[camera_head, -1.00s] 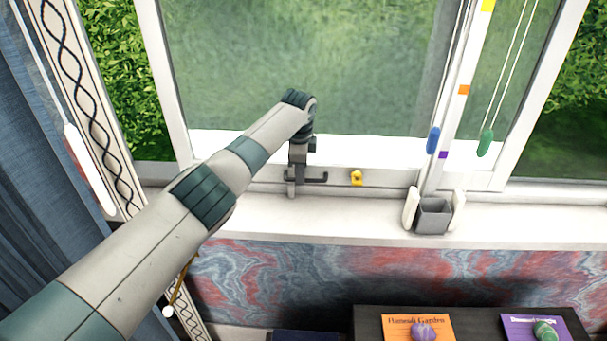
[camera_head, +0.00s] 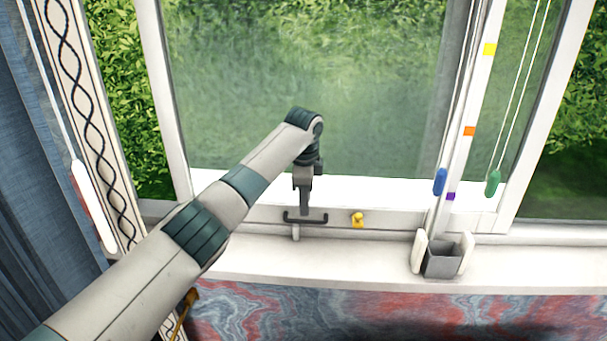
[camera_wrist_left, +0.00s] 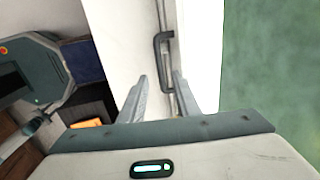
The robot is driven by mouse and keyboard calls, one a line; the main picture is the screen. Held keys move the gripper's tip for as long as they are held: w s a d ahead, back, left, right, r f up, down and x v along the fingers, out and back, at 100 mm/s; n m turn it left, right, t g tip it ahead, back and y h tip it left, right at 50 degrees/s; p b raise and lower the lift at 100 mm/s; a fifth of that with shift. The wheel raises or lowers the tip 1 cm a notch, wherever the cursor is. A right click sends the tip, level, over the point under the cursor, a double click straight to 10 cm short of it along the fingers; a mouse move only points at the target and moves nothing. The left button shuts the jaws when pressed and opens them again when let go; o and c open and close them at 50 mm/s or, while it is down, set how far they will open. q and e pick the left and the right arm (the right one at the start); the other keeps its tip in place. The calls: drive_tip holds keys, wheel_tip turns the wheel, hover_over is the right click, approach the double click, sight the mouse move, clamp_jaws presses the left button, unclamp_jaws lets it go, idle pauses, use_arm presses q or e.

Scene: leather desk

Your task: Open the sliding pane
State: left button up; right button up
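The sliding pane (camera_head: 380,110) is a large glass pane in a white frame, and greenery shows through it. Its dark bar handle (camera_head: 318,219) is on the white bottom rail; the handle also shows in the left wrist view (camera_wrist_left: 158,48). A yellow catch (camera_head: 357,220) is on the rail right of the handle. My left gripper (camera_head: 301,218) is at the handle. In the left wrist view its fingers (camera_wrist_left: 160,90) are apart, with the handle's line running between them; contact cannot be told. My right gripper is out of view.
A grey box with white sides (camera_head: 441,260) stands on the white sill (camera_head: 350,262) right of the handle. Blue (camera_head: 440,182) and green (camera_head: 493,183) cord pulls hang near the right frame post. A blue curtain (camera_head: 40,190) is at the left.

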use_arm(q)
wheel_tip(320, 180, up, 11)
drive_tip(key=s+b, duration=0.2)
drive_tip(key=shift+a+b, duration=0.15)
drive_tip(key=shift+b, duration=0.25)
drive_tip(key=shift+s+f, duration=0.1)
